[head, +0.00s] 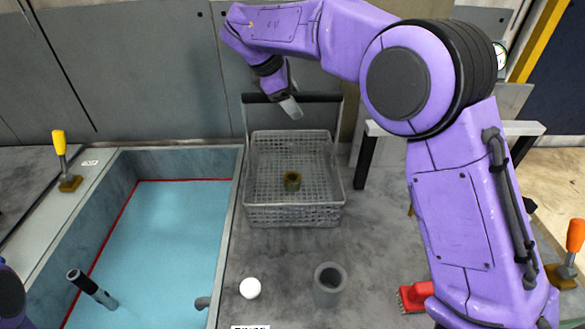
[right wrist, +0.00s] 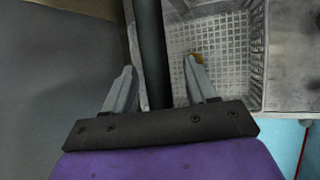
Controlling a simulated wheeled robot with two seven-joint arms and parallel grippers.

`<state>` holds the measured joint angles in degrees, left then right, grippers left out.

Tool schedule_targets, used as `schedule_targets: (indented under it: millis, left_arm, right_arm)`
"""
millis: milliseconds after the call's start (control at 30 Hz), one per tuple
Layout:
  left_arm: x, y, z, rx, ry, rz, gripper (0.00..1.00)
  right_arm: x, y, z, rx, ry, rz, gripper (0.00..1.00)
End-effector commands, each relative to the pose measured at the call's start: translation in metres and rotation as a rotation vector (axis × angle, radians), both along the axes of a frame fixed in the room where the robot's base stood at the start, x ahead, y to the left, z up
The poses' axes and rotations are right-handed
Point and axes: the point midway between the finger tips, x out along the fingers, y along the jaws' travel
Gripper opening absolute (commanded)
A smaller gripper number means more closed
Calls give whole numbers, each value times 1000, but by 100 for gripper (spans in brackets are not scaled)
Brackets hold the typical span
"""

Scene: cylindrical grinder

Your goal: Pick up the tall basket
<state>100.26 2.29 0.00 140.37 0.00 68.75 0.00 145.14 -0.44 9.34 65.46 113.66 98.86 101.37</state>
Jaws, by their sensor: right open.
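The tall basket (head: 263,215) is a grey wire-mesh basket on the grey worktop, right of the blue basin. Its raised handle has a dark crossbar (head: 318,98) at the back. My right gripper (head: 291,108) is at this crossbar, pointing down. In the right wrist view my right gripper (right wrist: 160,66) is open, and the dark crossbar (right wrist: 151,45) runs between its two fingers. I cannot tell whether the fingers touch it. The basket mesh (right wrist: 222,60) shows beside the bar. A brown-green ring-shaped part (head: 292,182) sits inside the basket. My left gripper is not in view.
A blue-floored basin (head: 165,235) lies left of the basket. A white ball (head: 250,288) and a dark grey hollow cylinder (head: 328,285) stand in front. A red brush (head: 416,296) lies at right. A grey panel wall (head: 130,70) rises behind.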

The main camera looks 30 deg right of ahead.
Motion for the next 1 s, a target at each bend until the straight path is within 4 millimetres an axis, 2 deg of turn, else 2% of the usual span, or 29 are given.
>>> schedule_targets:
  millis: [300, 467, 500, 1000]
  left_arm:
    - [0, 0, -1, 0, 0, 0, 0]
    - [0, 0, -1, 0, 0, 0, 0]
    - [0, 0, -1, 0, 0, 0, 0]
    - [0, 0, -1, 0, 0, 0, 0]
  right_arm:
    - [0, 0, 0, 0, 0, 0, 57]
    - [0, 0, 0, 0, 1, 0, 5]
    - [0, 0, -1, 0, 1, 0, 0]
    - [0, 0, -1, -1, 3, 3, 0]
